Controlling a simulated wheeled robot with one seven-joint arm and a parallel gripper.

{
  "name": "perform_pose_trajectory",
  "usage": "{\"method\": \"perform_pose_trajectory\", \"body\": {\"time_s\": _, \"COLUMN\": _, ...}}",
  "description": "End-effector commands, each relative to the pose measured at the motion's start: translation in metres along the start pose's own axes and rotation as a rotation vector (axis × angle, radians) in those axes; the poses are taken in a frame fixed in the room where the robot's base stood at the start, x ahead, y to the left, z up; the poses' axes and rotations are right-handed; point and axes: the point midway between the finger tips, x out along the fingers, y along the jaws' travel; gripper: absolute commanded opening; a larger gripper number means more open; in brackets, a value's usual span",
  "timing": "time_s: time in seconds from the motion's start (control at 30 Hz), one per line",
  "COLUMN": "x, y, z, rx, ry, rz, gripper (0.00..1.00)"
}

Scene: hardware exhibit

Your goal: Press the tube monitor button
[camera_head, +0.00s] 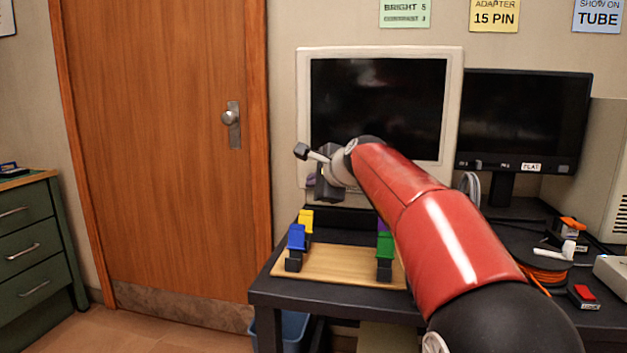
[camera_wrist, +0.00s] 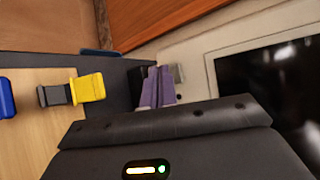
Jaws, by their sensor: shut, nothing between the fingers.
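The tube monitor (camera_head: 476,57) is the bulky cream one with a dark screen, at the back of the black desk. Its cream bezel (camera_wrist: 200,88) and dark screen show at the right of the wrist view. A small grey block (camera_wrist: 179,73) sits at the bezel's edge; I cannot tell whether it is the button. My gripper (camera_head: 313,187) is before the monitor's lower left bezel. Its purplish fingers (camera_wrist: 157,87) are together and empty, close to the grey block. I cannot tell whether they touch. My arm and gripper hide part of the lower bezel in the head view.
A flat black monitor (camera_head: 523,120) labelled FLAT stands to the right. A wooden board (camera_head: 335,262) below my gripper holds blue (camera_head: 296,237), yellow (camera_head: 306,220) and green (camera_head: 385,245) connectors. An orange cable coil (camera_head: 541,272) and a red-topped switch (camera_head: 584,293) lie at right.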

Motion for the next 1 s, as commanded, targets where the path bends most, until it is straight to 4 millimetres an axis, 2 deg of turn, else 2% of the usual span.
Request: {"method": "perform_pose_trajectory", "body": {"time_s": 1.0, "x": 0.0061, "y": -0.0048, "z": -0.0048, "rx": -0.001, "ry": 0.0, "rz": 0.0, "gripper": 0.0}}
